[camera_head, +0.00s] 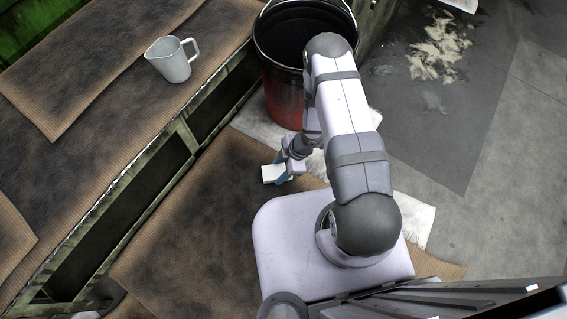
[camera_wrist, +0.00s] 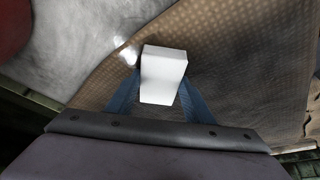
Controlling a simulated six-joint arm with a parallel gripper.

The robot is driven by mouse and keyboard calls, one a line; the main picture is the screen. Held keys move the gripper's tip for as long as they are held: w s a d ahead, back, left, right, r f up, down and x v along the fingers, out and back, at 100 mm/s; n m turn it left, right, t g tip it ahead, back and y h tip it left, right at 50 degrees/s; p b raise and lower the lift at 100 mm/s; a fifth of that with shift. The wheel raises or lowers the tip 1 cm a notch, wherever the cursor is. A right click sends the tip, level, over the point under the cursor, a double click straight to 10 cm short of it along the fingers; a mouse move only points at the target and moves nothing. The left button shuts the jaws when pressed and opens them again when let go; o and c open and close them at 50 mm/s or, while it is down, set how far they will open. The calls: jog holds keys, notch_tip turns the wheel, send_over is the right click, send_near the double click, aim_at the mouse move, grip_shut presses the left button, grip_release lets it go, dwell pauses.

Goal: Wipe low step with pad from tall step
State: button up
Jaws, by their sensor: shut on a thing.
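A white block-shaped pad (camera_head: 270,174) is between the blue fingers of my gripper (camera_head: 281,172), over the low step (camera_head: 185,235) with its brown, dark-stained mat. In the wrist view the pad (camera_wrist: 163,68) sits between the two blue fingers of my gripper (camera_wrist: 160,92), which are shut on it. The patterned mat of the low step (camera_wrist: 235,60) lies beneath. I cannot tell whether the pad touches the mat. The tall step (camera_head: 120,95) is at the upper left, with brown stained mats on top.
A white jug (camera_head: 172,60) stands on the tall step. A black and red bucket (camera_head: 283,105) stands beyond my gripper, beside a white cloth (camera_head: 255,122). A pale spill (camera_head: 438,50) lies on the grey floor at right. The left part of the low step is clear.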

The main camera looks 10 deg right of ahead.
jog(key=shift+s+a, duration=0.85)
jog(key=shift+s, duration=0.1)
notch_tip(320, 180, up, 8)
jog(key=p, duration=0.6)
jog(key=shift+p, duration=0.4)
jog(key=shift+w+d, duration=0.1)
